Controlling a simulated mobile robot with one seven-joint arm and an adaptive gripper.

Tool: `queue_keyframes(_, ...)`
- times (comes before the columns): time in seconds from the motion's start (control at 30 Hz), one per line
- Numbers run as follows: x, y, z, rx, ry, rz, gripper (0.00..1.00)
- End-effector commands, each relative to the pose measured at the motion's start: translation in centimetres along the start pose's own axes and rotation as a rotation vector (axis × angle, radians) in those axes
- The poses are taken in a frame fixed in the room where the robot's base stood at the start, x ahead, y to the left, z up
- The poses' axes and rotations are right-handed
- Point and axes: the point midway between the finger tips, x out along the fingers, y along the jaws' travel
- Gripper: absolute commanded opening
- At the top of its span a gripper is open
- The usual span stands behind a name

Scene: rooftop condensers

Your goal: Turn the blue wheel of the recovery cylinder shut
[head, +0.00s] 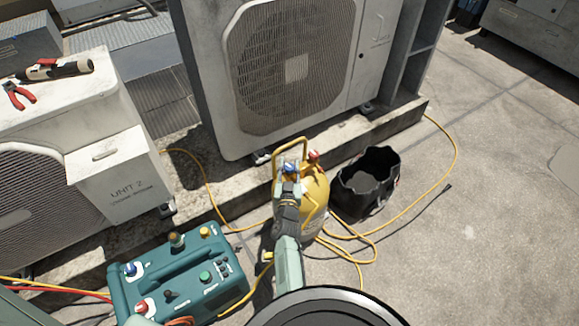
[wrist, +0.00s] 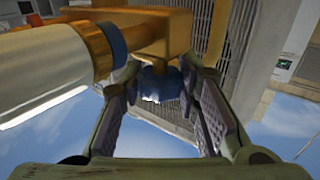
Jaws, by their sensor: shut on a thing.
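The recovery cylinder (head: 318,210) is yellow and stands upright on the roof floor, with a yellow guard frame at its top. Its blue wheel (head: 290,167) shows at the top, beside a red wheel (head: 314,156). My gripper (head: 289,186) reaches the blue wheel from the near side. In the wrist view the blue wheel (wrist: 158,84) sits between the two finger pads of my gripper (wrist: 157,92), below a brass valve body (wrist: 158,35). The fingers are shut on it. Part of the wheel is hidden by the fingers.
A teal recovery machine (head: 180,275) with knobs stands at the left. A black bucket (head: 368,180) stands right of the cylinder. Yellow hose (head: 350,240) lies looped on the floor. A large condenser (head: 290,70) stands behind. Open floor lies to the right.

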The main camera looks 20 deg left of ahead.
Motion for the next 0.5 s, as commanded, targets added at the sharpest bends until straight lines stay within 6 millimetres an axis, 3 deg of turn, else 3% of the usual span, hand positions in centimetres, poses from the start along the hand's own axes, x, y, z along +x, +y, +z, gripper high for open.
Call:
queue_keyframes(0.17, 0.14, -0.17, -0.88, 0.002, -0.005, 0.038, 0.02)
queue_keyframes(0.5, 0.02, -0.1, -0.27, 0.0, -0.002, 0.137, 0.02)
